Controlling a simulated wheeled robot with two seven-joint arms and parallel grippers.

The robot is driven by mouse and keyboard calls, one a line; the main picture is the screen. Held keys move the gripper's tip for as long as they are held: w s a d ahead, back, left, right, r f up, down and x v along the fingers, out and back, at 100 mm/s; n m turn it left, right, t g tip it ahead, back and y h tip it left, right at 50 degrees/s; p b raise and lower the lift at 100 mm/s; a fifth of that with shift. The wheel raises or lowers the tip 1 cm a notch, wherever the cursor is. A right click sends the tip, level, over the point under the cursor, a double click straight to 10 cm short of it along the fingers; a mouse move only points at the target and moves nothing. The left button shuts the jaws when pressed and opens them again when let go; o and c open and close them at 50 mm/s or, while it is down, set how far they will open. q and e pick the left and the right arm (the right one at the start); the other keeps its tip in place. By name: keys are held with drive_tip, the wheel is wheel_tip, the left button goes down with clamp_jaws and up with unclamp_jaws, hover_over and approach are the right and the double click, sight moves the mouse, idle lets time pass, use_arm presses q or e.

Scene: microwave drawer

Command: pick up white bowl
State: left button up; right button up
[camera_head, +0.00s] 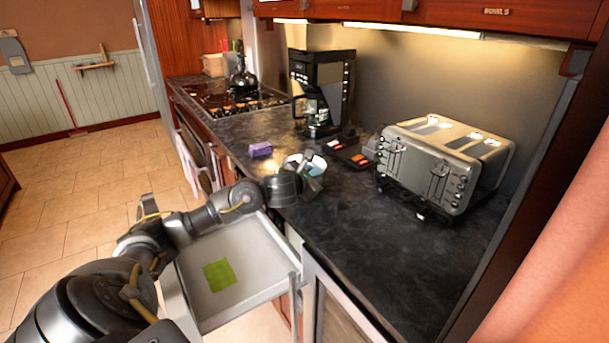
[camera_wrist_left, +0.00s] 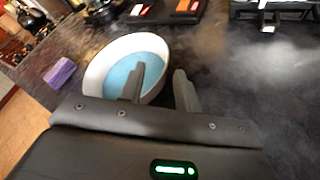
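The white bowl (camera_wrist_left: 98,77) has a light blue inside and stands upright on the dark counter in the left wrist view. In the head view the bowl (camera_head: 292,161) is partly hidden by my left gripper (camera_head: 312,169). In the wrist view my left gripper (camera_wrist_left: 160,77) is open, with a gap between its fingers. One finger overlaps the inside of the bowl and the other is to the right, outside the rim. I cannot tell whether either finger touches the bowl. My right gripper is not in view.
A purple block (camera_head: 260,149) lies left of the bowl. A coffee maker (camera_head: 322,88) and a small dark tray (camera_head: 350,153) are behind it, and a toaster (camera_head: 445,165) stands to the right. An open drawer (camera_head: 250,262) holding a green cloth (camera_head: 219,275) is below. The front right counter is clear.

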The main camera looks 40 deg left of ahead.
sight(319, 166)
use_arm(q)
drive_tip(key=shift+w, duration=0.45)
drive_tip(key=p+x, duration=0.1)
drive_tip(key=x, duration=0.3)
drive_tip(key=shift+w, duration=0.35)
clamp_jaws()
drive_tip(key=shift+r, duration=0.1)
